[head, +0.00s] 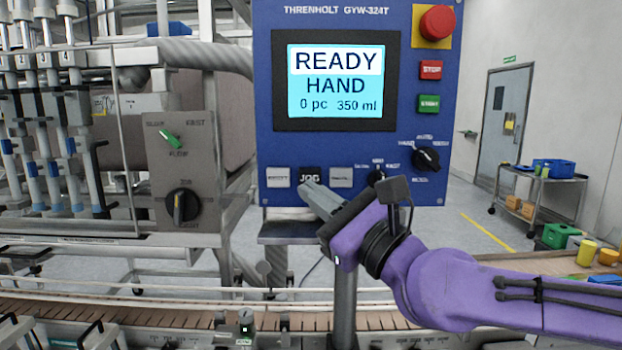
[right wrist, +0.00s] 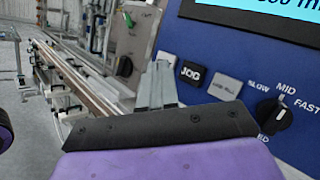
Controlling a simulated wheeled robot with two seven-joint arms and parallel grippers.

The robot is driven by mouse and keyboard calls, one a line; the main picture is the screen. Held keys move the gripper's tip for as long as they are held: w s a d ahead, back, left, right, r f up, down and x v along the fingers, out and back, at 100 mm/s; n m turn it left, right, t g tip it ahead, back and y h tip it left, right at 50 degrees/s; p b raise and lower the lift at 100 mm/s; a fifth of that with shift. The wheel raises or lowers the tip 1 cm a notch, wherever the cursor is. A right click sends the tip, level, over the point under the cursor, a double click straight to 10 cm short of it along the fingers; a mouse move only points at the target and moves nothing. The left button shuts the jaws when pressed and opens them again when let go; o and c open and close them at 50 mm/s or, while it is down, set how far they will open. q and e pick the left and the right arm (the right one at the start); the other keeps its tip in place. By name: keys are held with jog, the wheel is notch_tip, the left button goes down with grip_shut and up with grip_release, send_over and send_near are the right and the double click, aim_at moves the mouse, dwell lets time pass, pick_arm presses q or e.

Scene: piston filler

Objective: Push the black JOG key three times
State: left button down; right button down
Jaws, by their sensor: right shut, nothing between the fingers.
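The black JOG key (head: 310,175) is the middle of three keys in a row below the screen on the blue panel (head: 265,120). It also shows in the right wrist view (right wrist: 191,74), with its label readable. The screen (head: 335,82) reads READY, HAND, 0 pc, 350 ml. My right gripper (head: 308,188) is shut and empty, its tips at the lower edge of the JOG key in the head view. In the right wrist view the fingers (right wrist: 160,72) appear just left of the key. I cannot tell whether they touch it. My left gripper is out of view.
White keys (head: 279,177) and (head: 341,177) flank the JOG key. A small black knob (head: 376,177), a larger selector (head: 427,160), green and red buttons and a red emergency stop (head: 437,22) are to the right. A conveyor (head: 180,308) runs below the panel.

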aim_at(310, 178)
jog(key=s+n+p, duration=0.1)
jog(key=n, duration=0.5)
jog(key=s+n+p, duration=0.1)
jog(key=n+p, duration=0.1)
jog(key=n, duration=0.4)
jog(key=s+n+p, duration=0.1)
jog(key=s+n, duration=0.1)
jog(key=n, duration=0.5)
jog(key=shift+f+g, duration=0.1)
jog(key=shift+g, duration=0.3)
jog(key=shift+w, duration=0.1)
jog(key=w, duration=0.7)
jog(key=shift+w+f, duration=0.1)
jog(key=shift+w, duration=0.05)
jog(key=shift+w+a, duration=0.1)
jog(key=shift+w, duration=0.6)
